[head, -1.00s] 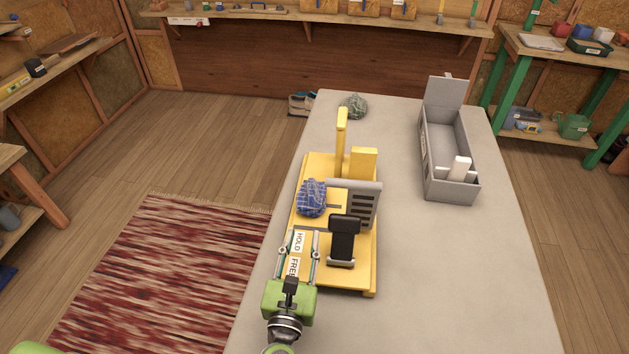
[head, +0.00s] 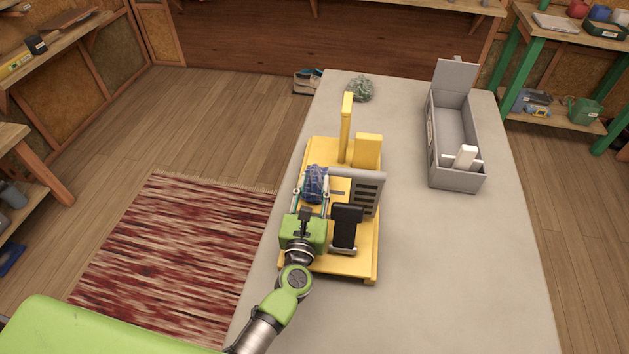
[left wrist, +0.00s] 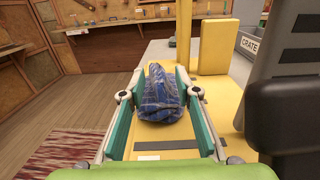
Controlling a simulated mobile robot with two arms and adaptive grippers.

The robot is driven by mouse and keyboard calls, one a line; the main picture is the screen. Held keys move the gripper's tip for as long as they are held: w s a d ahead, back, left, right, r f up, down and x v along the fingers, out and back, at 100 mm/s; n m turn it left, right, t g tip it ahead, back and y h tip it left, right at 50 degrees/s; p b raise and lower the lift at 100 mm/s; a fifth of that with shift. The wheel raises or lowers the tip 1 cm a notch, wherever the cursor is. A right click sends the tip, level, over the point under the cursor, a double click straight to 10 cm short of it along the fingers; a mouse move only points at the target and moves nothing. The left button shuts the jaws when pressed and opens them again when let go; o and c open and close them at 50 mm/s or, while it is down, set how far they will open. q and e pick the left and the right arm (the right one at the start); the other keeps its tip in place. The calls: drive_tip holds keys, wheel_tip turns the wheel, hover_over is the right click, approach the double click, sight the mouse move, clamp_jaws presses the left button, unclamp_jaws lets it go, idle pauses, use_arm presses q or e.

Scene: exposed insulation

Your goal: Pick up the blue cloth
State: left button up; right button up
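The blue cloth (head: 315,184) is a crumpled, checked bundle on the yellow fixture (head: 352,262) on the grey table. My left gripper (head: 312,186) is open, with one finger on each side of the cloth. In the left wrist view the cloth (left wrist: 160,96) sits between the spread green fingers, near their tips, with a gap visible at the left finger. Whether the right finger touches it, I cannot tell. My right gripper is in neither view.
A grey slotted panel (head: 367,192) and a black piece (head: 346,226) stand right of my gripper. A yellow post (head: 347,128) and block (head: 368,150) stand behind the cloth. A grey crate (head: 456,176) and a greenish cloth (head: 359,89) are farther off.

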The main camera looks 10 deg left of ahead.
sight(317, 163)
use_arm(q)
drive_tip(key=w, duration=0.4)
drive_tip(key=shift+w+a+f+p, duration=0.15)
drive_tip(key=shift+w+a+p, duration=0.1)
drive_tip(key=shift+a+p, duration=0.1)
drive_tip(key=shift+s, duration=0.1)
clamp_jaws()
